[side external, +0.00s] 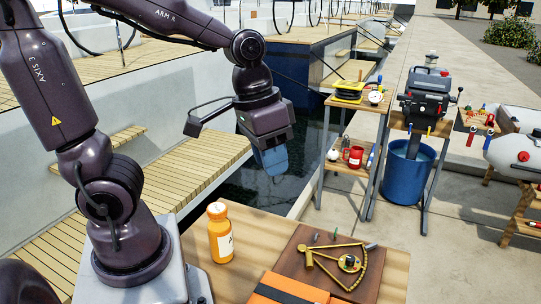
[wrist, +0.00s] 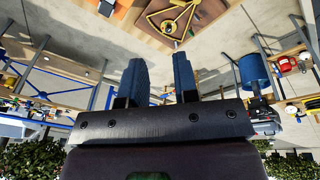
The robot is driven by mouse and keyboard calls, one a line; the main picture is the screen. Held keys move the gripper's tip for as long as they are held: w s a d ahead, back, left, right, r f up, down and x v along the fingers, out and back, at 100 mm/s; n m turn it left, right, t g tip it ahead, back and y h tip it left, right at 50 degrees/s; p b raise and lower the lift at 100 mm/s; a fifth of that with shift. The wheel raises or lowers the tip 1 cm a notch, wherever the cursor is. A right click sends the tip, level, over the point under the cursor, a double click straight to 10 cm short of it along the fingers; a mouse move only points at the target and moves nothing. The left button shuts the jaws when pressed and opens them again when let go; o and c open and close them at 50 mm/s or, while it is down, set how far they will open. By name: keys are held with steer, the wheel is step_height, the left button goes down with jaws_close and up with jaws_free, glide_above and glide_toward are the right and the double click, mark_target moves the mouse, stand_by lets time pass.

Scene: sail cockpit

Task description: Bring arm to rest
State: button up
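My gripper (side external: 270,161) is raised in the air above the dark water gap, behind the near wooden table (side external: 228,278). Its blue fingers point downward in the side external view. In the wrist view my gripper (wrist: 158,58) shows its two blue fingers apart with nothing between them. It touches no object. The arm is bent, with its forearm reaching to the right.
On the near table stand an orange bottle (side external: 220,236), a brass sextant (side external: 343,260) on a brown board and an orange case (side external: 285,291). Farther right are a wooden stand (side external: 352,109), an outboard motor (side external: 425,97) over a blue barrel (side external: 408,172) and a grey inflatable boat (side external: 515,155).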

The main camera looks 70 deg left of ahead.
steer(key=s+r+t+y, duration=0.1)
steer(key=s+r+t, duration=0.2)
steer(key=s+r, duration=0.1)
steer(key=shift+s+a+r+m, duration=0.2)
steer(key=shift+r+m, duration=0.1)
steer(key=shift+r, duration=0.25)
stand_by(2.4)
